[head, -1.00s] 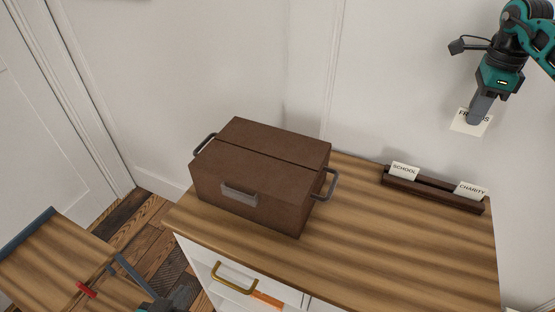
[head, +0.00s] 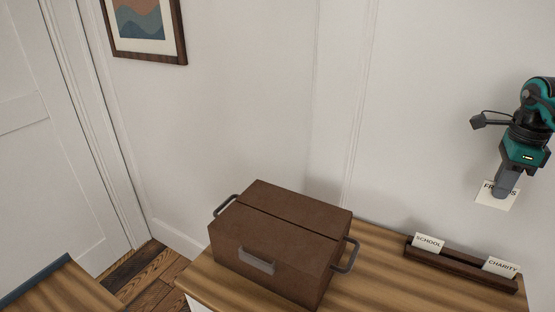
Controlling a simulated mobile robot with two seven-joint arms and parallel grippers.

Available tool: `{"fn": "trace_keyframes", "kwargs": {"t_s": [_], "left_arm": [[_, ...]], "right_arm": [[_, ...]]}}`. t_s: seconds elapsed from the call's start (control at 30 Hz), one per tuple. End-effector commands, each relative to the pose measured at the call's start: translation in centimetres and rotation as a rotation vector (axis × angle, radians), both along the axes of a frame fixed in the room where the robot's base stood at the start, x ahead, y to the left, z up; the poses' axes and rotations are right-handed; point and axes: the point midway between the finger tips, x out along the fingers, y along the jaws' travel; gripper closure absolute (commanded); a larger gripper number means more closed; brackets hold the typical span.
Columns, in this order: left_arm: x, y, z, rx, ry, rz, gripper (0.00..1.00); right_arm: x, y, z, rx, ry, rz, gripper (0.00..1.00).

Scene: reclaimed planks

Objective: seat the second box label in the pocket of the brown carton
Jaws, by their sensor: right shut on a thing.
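The brown carton (head: 290,238) stands closed on the wooden top, with a dark handle on each side. A grey metal label pocket (head: 256,261) is on its front face; I see no card in it. My right gripper (head: 503,194) is shut on a white label (head: 485,200) at the upper right, held in the air above the rack. Its print is partly covered by the fingers; it starts with "FR" and ends in "S". Labels reading SCHOOL (head: 428,243) and CHARITY (head: 501,267) stand in the dark rack (head: 460,269). My left gripper is out of view.
The wooden cabinet top (head: 368,280) is clear between the carton and the rack. A white wall rises close behind. A framed picture (head: 147,56) hangs at the upper left. Another wooden surface with a blue edge (head: 62,291) is at the lower left.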

Motion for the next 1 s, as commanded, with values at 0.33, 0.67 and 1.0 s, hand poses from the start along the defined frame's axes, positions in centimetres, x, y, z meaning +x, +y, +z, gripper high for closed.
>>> {"fn": "trace_keyframes", "kwargs": {"t_s": [0.33,0.67,1.0], "left_arm": [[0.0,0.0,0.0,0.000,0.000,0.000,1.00],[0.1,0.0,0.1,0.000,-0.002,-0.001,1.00],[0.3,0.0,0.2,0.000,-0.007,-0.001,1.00]], "right_arm": [[-0.2,7.1,-0.8,-0.001,0.001,0.501,1.00],[-3.8,17.2,-2.4,0.000,0.001,1.244,1.00],[-9.8,24.6,-4.0,0.002,0.000,1.875,1.00]]}}
